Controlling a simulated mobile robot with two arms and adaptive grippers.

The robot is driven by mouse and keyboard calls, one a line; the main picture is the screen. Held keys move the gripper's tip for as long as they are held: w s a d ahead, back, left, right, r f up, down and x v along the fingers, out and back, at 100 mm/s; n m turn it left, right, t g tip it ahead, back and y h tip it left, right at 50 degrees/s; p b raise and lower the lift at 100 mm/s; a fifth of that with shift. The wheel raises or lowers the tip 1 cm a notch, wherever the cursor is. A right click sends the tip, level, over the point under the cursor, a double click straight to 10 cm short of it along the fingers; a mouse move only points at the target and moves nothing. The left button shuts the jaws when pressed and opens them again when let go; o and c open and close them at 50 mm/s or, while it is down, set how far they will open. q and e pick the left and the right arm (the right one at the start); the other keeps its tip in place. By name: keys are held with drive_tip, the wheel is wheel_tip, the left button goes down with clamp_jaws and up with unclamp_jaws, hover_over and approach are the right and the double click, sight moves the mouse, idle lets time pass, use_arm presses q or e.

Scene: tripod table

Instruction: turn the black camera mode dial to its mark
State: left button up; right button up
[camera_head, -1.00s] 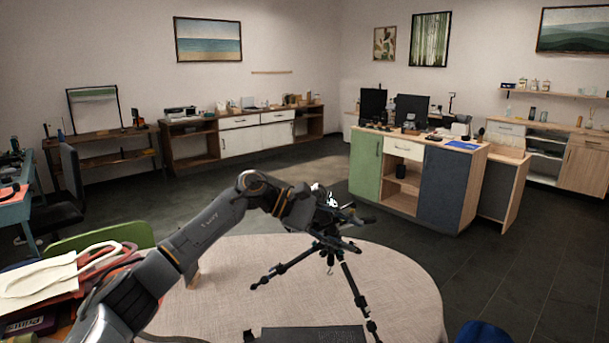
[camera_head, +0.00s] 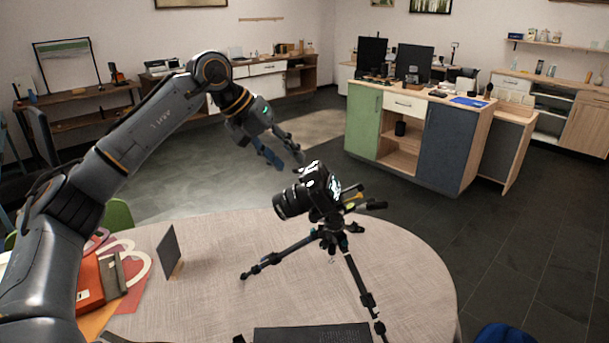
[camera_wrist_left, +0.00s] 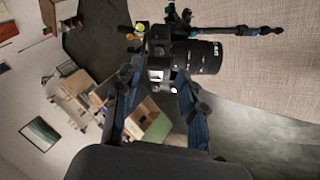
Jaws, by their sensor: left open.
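The black camera (camera_head: 318,190) is mounted on a tripod (camera_head: 332,238) that stands on the round table, its lens pointing left. It also shows in the left wrist view (camera_wrist_left: 160,48), with its lens (camera_wrist_left: 205,57) to the right. The mode dial and its mark are too small to make out for sure. My right gripper is not in view.
The round table (camera_head: 215,300) has free cloth around the tripod legs. A dark flat mat (camera_head: 312,334) lies at the front edge. A small dark upright panel (camera_head: 170,250) and colourful folders (camera_head: 105,285) lie to the left. A cabinet island (camera_head: 440,140) stands behind, well apart.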

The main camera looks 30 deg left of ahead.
sight(310, 183)
use_arm(q)
drive_tip(key=p+x, duration=0.1)
drive_tip(key=x, duration=0.6)
drive_tip(key=shift+w+d+f, duration=0.15)
drive_tip(key=shift+w+f, duration=0.05)
drive_tip(key=shift+f, duration=0.1)
clamp_jaws()
